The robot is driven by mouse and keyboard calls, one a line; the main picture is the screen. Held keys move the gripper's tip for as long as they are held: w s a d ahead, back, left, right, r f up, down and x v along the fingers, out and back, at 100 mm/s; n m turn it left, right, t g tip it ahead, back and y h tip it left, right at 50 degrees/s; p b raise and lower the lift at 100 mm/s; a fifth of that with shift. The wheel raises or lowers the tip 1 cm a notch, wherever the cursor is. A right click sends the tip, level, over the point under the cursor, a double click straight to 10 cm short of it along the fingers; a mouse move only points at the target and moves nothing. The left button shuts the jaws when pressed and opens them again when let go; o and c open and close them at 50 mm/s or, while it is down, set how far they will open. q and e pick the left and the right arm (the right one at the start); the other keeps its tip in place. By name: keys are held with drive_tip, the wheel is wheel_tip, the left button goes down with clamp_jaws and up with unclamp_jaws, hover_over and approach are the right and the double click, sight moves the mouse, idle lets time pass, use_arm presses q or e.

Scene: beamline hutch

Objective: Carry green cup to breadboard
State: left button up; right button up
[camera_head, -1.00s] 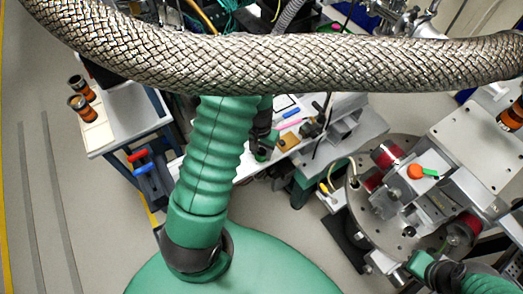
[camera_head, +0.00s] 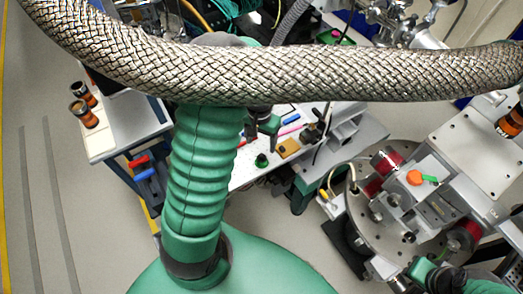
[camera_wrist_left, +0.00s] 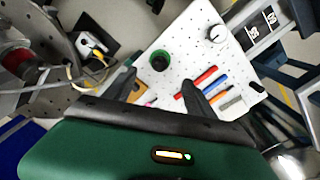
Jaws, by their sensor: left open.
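The green cup (camera_head: 261,160) stands on the white perforated breadboard (camera_head: 243,172) in the head view. In the left wrist view the cup (camera_wrist_left: 159,61) shows as a green ring with a dark inside, upright on the breadboard (camera_wrist_left: 185,40). My left gripper (camera_head: 266,136) is just beyond the cup in the head view, partly hidden by my arm. In the left wrist view its two dark fingers (camera_wrist_left: 160,78) are spread, with nothing between them, and the cup lies ahead of the tips. My right arm's end shows at the lower right; its jaws cannot be made out.
Coloured pens (camera_wrist_left: 208,77) and a tan block (camera_head: 288,148) lie near the cup. A round metal stage (camera_head: 345,205) with red-banded parts stands to the right. Orange-black cylinders (camera_head: 83,113) stand on the left table. A braided hose (camera_head: 300,72) crosses the head view.

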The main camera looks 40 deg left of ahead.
use_arm(q)
drive_tip(key=s+d+r+m+t, duration=0.1)
drive_tip(key=s+d+r, duration=0.1)
drive_tip(key=d, duration=0.5)
drive_tip(key=s+d+r+m+t, duration=0.1)
drive_tip(key=s+d+m, duration=0.1)
drive_tip(key=d, duration=0.5)
drive_tip(key=shift+s+d+r+t, duration=0.25)
drive_tip(key=shift+s+r+t, duration=0.1)
drive_tip(key=shift+s, duration=0.45)
drive_tip(key=shift+s+d, duration=0.1)
drive_tip(key=shift+s, duration=0.05)
drive_tip(key=shift+d, duration=0.15)
